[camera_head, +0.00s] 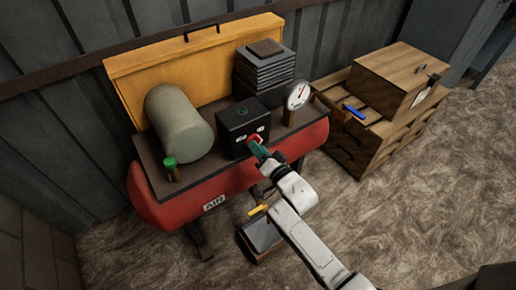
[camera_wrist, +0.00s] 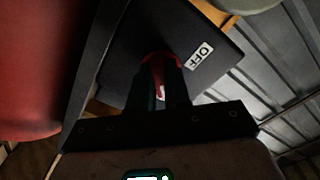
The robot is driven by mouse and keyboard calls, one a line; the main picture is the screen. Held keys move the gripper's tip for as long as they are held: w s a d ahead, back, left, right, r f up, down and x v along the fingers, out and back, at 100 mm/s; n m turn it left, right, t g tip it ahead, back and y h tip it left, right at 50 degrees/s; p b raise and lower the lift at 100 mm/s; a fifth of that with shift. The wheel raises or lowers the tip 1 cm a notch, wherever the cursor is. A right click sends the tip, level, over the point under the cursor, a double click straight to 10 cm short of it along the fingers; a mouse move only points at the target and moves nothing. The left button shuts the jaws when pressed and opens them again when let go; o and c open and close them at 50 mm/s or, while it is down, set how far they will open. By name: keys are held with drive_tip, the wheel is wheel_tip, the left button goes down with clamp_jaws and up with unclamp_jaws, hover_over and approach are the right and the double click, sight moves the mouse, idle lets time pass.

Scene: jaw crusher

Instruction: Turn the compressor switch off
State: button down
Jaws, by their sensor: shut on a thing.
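The compressor switch is a red knob (camera_head: 254,140) on the front of a black box (camera_head: 232,126) that stands on the red air compressor (camera_head: 170,206). My gripper (camera_head: 257,147) is at the box front with its fingers around the knob. In the wrist view the red knob (camera_wrist: 161,58) sits between the two dark fingertips (camera_wrist: 162,75), and the gripper is shut on it. A white OFF label (camera_wrist: 200,56) is on the box face beside the knob. My fingers hide much of the knob, and I cannot tell which way it points.
On the compressor top are a grey cylinder (camera_head: 178,122), a green-capped part (camera_head: 170,167), a stack of dark plates (camera_head: 263,72) and a pressure gauge (camera_head: 298,95). A yellow panel (camera_head: 135,75) stands behind. Wooden crates (camera_head: 398,85) are at right. Open floor (camera_head: 430,200) lies right of my arm.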

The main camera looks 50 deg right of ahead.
idle(0.4)
drive_tip(key=shift+s+d+n+b, duration=0.15)
drive_tip(key=shift+n+b, duration=0.9)
drive_tip(key=shift+n, duration=3.4)
drive_tip(key=shift+w+d+n+b, duration=0.15)
drive_tip(key=shift+n+b, duration=0.85)
drive_tip(key=shift+n, duration=3.45)
drive_tip(key=shift+s, duration=0.1)
drive_tip(key=c, duration=1.1)
unclamp_jaws()
drive_tip(key=b+v, duration=0.1)
drive_tip(key=v, duration=0.9)
drive_tip(key=shift+s, duration=0.4)
